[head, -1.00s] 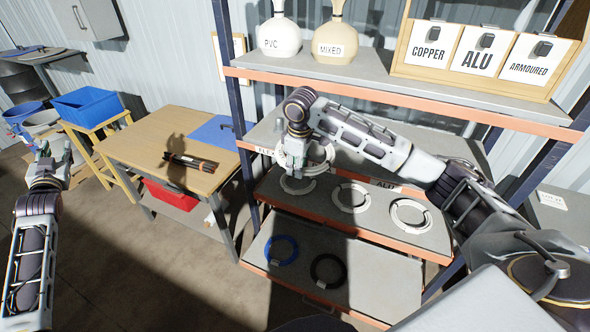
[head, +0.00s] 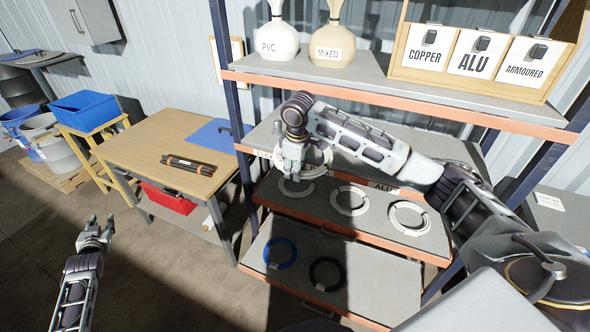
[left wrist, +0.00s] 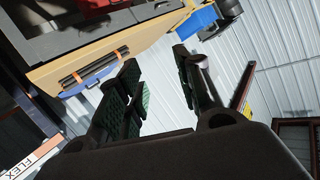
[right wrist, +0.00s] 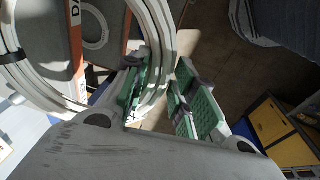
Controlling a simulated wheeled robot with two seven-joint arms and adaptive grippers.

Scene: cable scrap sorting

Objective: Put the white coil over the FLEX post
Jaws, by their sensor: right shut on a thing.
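My right gripper (head: 293,170) is shut on a white coil (right wrist: 165,65) at the left of the rack's middle shelf. The coil's loops pass between the fingers (right wrist: 165,95) and fill the upper left of the right wrist view. In the head view part of the held coil (head: 320,160) shows just right of the gripper. The FLEX label (left wrist: 33,162) shows in the left wrist view; in the head view it is partly covered by my right gripper. My left gripper (head: 97,230) is open and empty, low over the floor on the left.
White coils (head: 350,200) (head: 409,218) lie on the pull-out shelf, another (head: 295,190) below my right gripper. A blue coil (head: 281,252) and a black coil (head: 326,273) lie lower. The ALU label (head: 383,187) is to the right. A workbench (head: 150,150) stands left.

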